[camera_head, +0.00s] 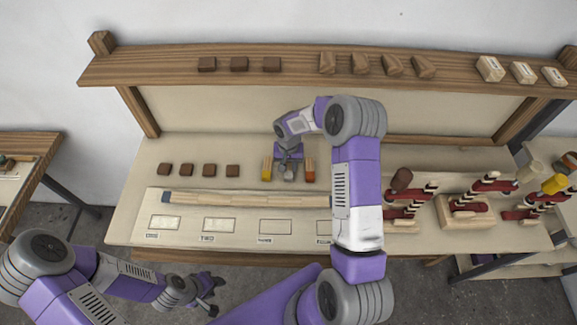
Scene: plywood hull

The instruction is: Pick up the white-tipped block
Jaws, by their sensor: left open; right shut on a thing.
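My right gripper (289,164) reaches down to the middle of the workbench and is shut on a small block with a pale, whitish end (289,174), which looks like the white-tipped block. Most of this block is hidden by the gripper, and I cannot tell whether it is clear of the bench. My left gripper (211,302) is open and empty, low in front of the bench's front edge.
A long wooden strip (250,200) lies before the blocks, with labelled rectangles (275,226) nearer me. Several brown blocks (198,170) sit left. The shelf (300,75) above holds more blocks. My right arm hides part of the bench.

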